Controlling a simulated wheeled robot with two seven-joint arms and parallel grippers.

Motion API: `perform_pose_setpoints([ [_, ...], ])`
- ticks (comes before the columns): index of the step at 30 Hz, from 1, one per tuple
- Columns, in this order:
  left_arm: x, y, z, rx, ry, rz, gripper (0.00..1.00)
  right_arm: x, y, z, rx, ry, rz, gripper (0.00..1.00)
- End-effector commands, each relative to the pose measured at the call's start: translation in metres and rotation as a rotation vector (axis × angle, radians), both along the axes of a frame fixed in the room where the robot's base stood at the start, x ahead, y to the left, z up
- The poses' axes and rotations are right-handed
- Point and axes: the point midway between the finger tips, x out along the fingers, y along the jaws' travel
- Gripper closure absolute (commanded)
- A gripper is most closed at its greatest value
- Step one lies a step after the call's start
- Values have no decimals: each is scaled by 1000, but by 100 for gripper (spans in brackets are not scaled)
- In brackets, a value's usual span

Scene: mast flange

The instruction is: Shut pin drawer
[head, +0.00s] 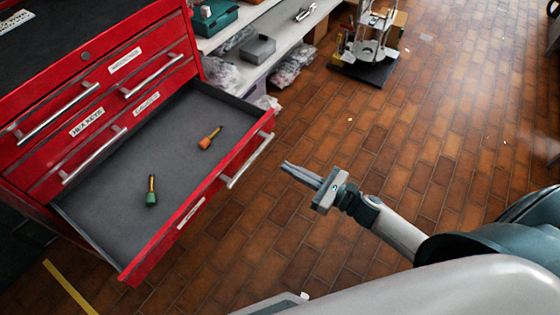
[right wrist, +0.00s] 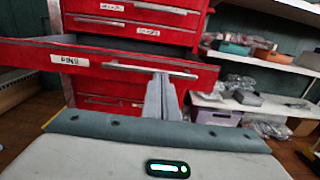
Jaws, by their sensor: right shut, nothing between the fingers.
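The red pin drawer (head: 200,205) stands pulled well out of the red cabinet in the head view. Its grey floor holds a green-handled pin tool (head: 152,192) and an orange-handled one (head: 208,139). A silver bar handle (head: 247,160) runs along its front. In the right wrist view the drawer front (right wrist: 110,66) carries a label that seems to read PINS, and the handle is there too (right wrist: 150,70). My right gripper (head: 287,167) is shut and empty, pointing at the drawer front just off the handle; contact is not clear. Its fingers overlap the handle in the right wrist view (right wrist: 161,82). My left gripper is out of view.
A shelf (head: 275,40) with a grey box and plastic bags stands behind. A metal stand on a black base (head: 366,68) is on the brick-tiled floor, which is otherwise mostly clear.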

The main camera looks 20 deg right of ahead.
Motion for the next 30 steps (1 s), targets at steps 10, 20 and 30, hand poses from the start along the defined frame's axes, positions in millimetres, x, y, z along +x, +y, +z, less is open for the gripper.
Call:
perform_pose_setpoints([
  [10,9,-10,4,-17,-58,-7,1,37,26,3,2,-2,0,100],
  [20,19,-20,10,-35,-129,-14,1,83,60,3,2,0,0,100],
  [30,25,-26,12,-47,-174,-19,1,107,77,0,1,2,-1,100],
])
